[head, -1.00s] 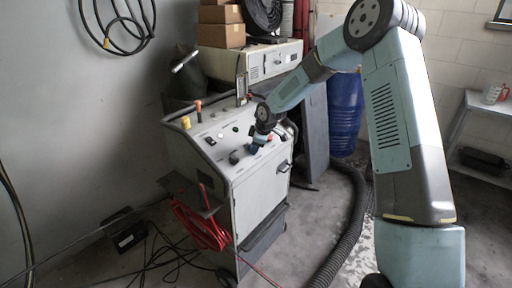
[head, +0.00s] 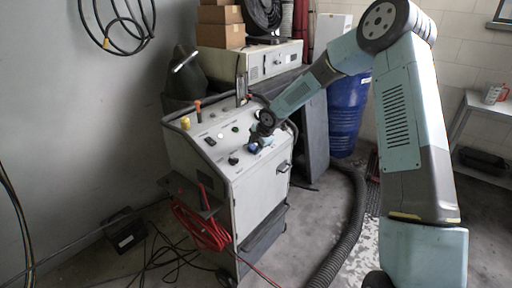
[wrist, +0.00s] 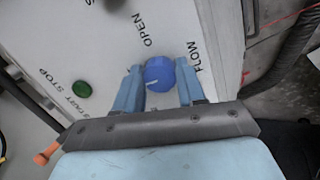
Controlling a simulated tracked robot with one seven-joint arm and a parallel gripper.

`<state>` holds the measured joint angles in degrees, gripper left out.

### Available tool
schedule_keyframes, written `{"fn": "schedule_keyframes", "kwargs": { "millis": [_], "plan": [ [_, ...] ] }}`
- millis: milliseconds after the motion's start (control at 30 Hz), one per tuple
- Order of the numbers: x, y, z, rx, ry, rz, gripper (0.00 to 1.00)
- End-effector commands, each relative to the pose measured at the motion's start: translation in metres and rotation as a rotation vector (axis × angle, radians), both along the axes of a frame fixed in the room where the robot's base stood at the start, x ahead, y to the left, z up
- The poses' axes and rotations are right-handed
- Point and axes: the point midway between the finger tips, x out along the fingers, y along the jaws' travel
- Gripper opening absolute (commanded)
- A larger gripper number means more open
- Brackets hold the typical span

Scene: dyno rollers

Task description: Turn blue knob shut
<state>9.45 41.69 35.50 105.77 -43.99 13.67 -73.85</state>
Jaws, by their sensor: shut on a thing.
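The blue knob (wrist: 159,74) sits on the white top panel of the machine (wrist: 115,55), with a pale pointer line on its face. The words OPEN and FLOW are printed beside it. My gripper (wrist: 160,84) is shut on the knob, one blue finger on each side of it in the wrist view. In the head view my gripper (head: 257,143) is at the near right of the panel, and the knob (head: 254,148) is partly hidden by it.
A green button (wrist: 82,89) lies left of the knob, near START STOP. A black knob (head: 233,160) and an orange-topped lever (head: 198,108) stand on the panel. Red cable (head: 200,225) hangs at the machine's front. A black hose (head: 350,220) lies on the floor to the right.

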Motion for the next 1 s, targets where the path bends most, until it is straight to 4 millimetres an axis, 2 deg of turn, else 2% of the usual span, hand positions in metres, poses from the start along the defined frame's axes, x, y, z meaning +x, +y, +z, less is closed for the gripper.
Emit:
{"fn": "schedule_keyframes", "kwargs": {
  "millis": [600,633,900,1000],
  "plan": [
    [-0.0050,0.0028,-0.0037,-0.014,-0.007,0.045,0.09],
    [-0.0050,0.0028,-0.0037,-0.014,-0.007,0.045,0.40],
    [-0.0027,0.0014,-0.0021,-0.014,-0.011,0.041,0.65],
    [-0.0021,0.0010,-0.0017,-0.013,-0.012,0.041,0.65]
  ]
}}
